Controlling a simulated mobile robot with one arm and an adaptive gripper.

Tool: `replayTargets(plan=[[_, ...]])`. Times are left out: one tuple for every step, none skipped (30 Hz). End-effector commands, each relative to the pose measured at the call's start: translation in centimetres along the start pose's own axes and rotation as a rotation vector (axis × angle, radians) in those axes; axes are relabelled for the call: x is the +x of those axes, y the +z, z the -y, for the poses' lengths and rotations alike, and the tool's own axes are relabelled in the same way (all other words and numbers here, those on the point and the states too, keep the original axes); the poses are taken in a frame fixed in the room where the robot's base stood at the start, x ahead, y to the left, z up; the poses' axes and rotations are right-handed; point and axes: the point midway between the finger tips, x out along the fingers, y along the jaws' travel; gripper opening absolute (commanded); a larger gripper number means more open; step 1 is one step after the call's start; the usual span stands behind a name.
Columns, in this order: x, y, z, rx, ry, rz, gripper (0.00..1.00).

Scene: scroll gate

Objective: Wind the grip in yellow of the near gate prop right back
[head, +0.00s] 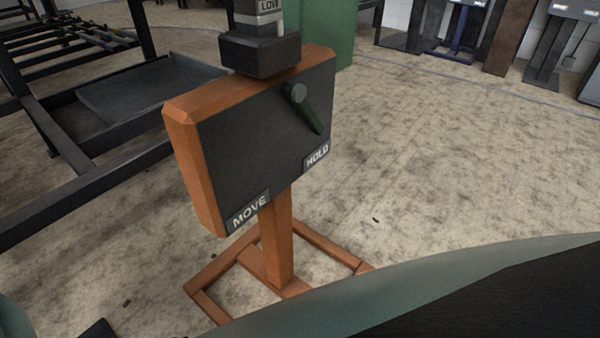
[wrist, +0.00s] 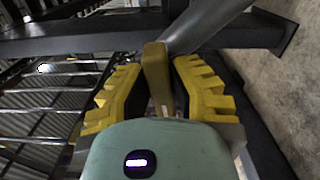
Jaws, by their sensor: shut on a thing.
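In the wrist view the dull yellow grip (wrist: 156,72) stands upright between the two yellow ribbed pads of my gripper (wrist: 158,66). My gripper is shut on it. A grey round bar (wrist: 205,22) runs up and right from beside the grip. My gripper's body hides what lies below the grip. The head view shows neither my gripper nor the yellow grip. It shows an orange stand with a dark panel (head: 255,140). A dark green lever (head: 309,112) on the panel points down right towards the HOLD label (head: 317,157). The MOVE label (head: 250,211) is at lower left.
A dark beam (wrist: 80,42) crosses behind the grip in the wrist view, with several metal bars at left. In the head view a dark frame with a tray (head: 150,90) stands left of the orange stand. The floor to the right (head: 450,150) is clear.

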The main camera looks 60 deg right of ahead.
Motion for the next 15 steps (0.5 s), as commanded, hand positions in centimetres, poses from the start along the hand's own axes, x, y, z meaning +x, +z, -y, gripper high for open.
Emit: replayTargets(plan=[[0.15, 0.15, 0.49, 0.032, -0.01, 0.004, 0.0], [0.16, 0.15, 0.51, 0.054, -0.01, 0.004, 0.0], [0.16, 0.15, 0.55, 0.082, -0.01, 0.004, 0.0], [0.17, 0.15, 0.57, 0.103, -0.01, 0.005, 0.0], [0.17, 0.16, 0.6, 0.121, -0.01, 0.005, 0.0], [0.17, 0.15, 0.63, 0.145, -0.01, 0.005, 0.0], [0.18, 0.15, 0.65, 0.162, -0.01, 0.005, 0.0], [0.18, 0.15, 0.66, 0.177, -0.01, 0.005, 0.0], [0.18, 0.15, 0.68, 0.196, -0.01, 0.006, 0.0], [0.18, 0.14, 0.7, 0.209, -0.01, 0.006, 0.0], [0.18, 0.14, 0.71, 0.221, -0.01, 0.006, 0.0], [0.18, 0.13, 0.72, 0.234, -0.01, 0.006, 0.0], [0.18, 0.13, 0.73, 0.244, -0.01, 0.006, 0.0], [0.17, 0.13, 0.74, 0.252, -0.009, 0.006, 0.0], [0.17, 0.12, 0.75, 0.261, -0.009, 0.006, 0.0]])
